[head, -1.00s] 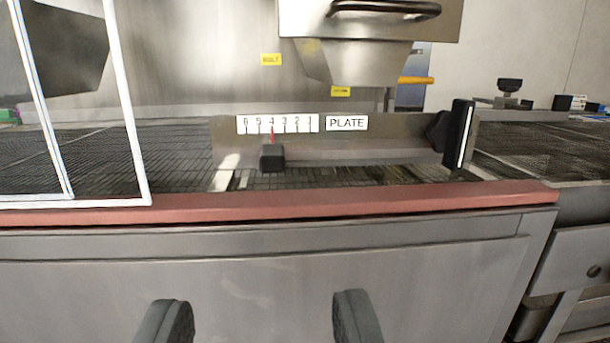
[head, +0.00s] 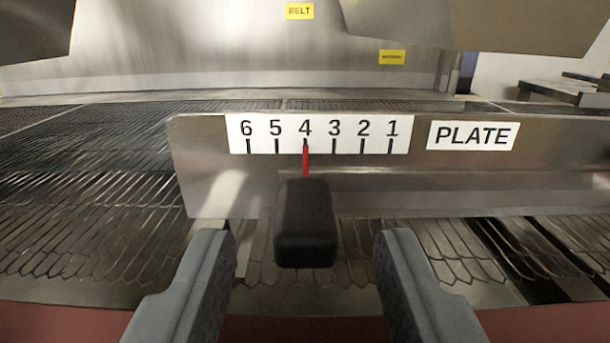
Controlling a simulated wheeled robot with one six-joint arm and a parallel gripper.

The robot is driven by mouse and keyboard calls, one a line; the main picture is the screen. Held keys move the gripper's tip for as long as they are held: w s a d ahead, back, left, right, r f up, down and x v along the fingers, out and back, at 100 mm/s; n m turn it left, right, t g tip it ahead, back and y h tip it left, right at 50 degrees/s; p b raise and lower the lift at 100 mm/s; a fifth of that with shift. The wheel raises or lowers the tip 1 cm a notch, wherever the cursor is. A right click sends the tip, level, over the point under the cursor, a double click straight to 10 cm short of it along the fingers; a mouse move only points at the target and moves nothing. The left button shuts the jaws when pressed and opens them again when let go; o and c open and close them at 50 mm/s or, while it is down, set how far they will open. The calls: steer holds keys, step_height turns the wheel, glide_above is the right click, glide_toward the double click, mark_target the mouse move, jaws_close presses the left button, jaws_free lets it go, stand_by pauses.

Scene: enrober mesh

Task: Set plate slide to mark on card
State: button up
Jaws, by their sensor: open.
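The plate slide's black knob (head: 306,225) stands in front of the metal plate rail in the head view. Its red pointer (head: 306,161) is at the 4 mark on the white scale (head: 320,134), which runs from 6 at left to 1 at right. A label reading PLATE (head: 473,136) is to the right of the scale. My gripper (head: 304,245) is open, with one finger on each side of the knob and gaps between. No card shows in view.
The wire mesh belt (head: 90,190) runs behind and below the rail (head: 400,190). A red edge strip (head: 60,325) crosses the front. A metal hood (head: 470,25) overhangs at the upper right, and a yellow BELT label (head: 300,11) is on the back panel.

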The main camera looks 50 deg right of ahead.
mark_target(389, 187)
steer(key=shift+x, duration=1.1)
steer(key=shift+c, duration=0.4)
jaws_close()
steer(key=shift+s+d, duration=1.25)
steer(key=shift+s, duration=0.2)
